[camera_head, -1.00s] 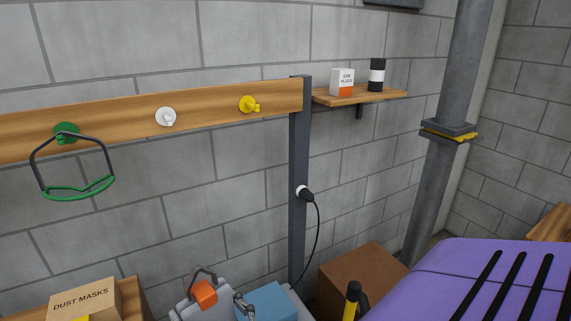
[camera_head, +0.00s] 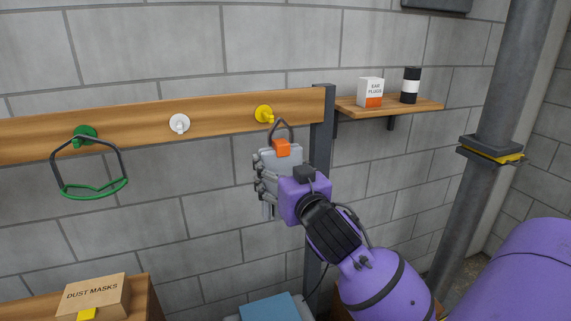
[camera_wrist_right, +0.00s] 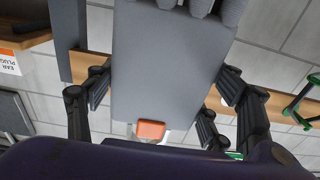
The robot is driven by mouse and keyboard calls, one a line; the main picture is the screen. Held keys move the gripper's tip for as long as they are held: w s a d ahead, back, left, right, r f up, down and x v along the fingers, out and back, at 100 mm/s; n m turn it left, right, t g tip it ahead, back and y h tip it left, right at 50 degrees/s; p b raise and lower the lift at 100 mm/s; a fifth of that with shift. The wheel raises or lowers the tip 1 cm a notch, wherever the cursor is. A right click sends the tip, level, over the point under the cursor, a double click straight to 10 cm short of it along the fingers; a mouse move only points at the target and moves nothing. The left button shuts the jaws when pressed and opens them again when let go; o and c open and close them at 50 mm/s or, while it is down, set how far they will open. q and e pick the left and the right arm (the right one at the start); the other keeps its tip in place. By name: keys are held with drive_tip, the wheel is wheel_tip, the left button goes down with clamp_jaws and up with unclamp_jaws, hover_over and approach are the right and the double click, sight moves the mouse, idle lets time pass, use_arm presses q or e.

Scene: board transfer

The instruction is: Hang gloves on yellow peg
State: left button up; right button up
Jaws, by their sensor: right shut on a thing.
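The grey gloves (camera_head: 287,156) have an orange tab (camera_head: 281,148) and a thin dark loop (camera_head: 291,131) at the top. My right gripper (camera_head: 267,178) is shut on them and holds them up against the view of the wall. The yellow peg (camera_head: 264,113) is on the wooden rail, just above and left of the loop's top. I cannot tell whether the loop touches the peg or is around it. In the right wrist view the gloves (camera_wrist_right: 165,60) fill the middle between the dark fingers, with the orange tab (camera_wrist_right: 150,130) below. My left gripper is out of view.
The wooden rail (camera_head: 220,116) also bears a white peg (camera_head: 180,123) and a green peg with green-rimmed eyewear (camera_head: 92,188). A dark post (camera_head: 322,130) stands right of the yellow peg. A shelf (camera_head: 420,107) holds two items. A dust-mask box (camera_head: 92,295) is low at left.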

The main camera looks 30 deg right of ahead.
drive_tip(key=shift+w+d+r, duration=0.2)
drive_tip(key=shift+d+r, duration=0.1)
drive_tip(key=shift+r, duration=0.2)
drive_tip(key=f+x, duration=0.2)
drive_tip(key=x, duration=0.8)
idle(0.7)
drive_tip(key=shift+w+d, duration=0.1)
idle(0.4)
drive_tip(key=o, duration=1.3)
